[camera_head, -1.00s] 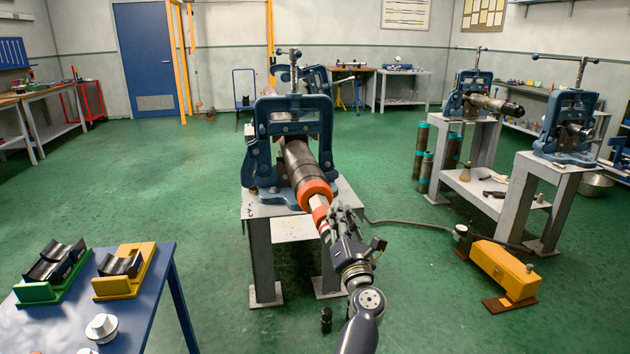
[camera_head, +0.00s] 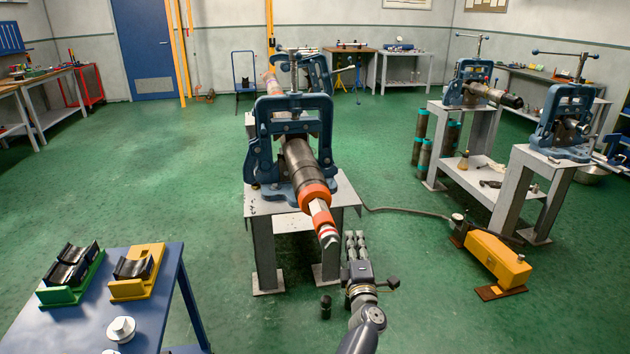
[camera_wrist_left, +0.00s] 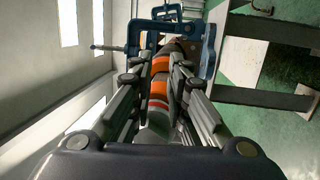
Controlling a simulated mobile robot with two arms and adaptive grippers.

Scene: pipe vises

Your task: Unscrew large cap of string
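The string (camera_head: 302,165) is a dark pipe clamped in a blue vise (camera_head: 290,130) on a grey stand. Its near end carries an orange collar (camera_head: 314,194) and a narrower end piece (camera_head: 322,220) with orange and white bands, which looks like the cap. In the left wrist view the banded orange end (camera_wrist_left: 159,90) shows between the fingers. My left gripper (camera_head: 356,238) is in front of the end piece and a little to its right in the head view, apart from it. Its fingers (camera_wrist_left: 163,75) are spread and hold nothing. My right gripper is not in view.
A blue table (camera_head: 150,300) at lower left bears green (camera_head: 70,275) and yellow (camera_head: 138,272) cradles and a white cap-like part (camera_head: 121,329). A yellow pump unit (camera_head: 498,260) stands on the floor at right, with a hose to the stand. More vises stand behind it.

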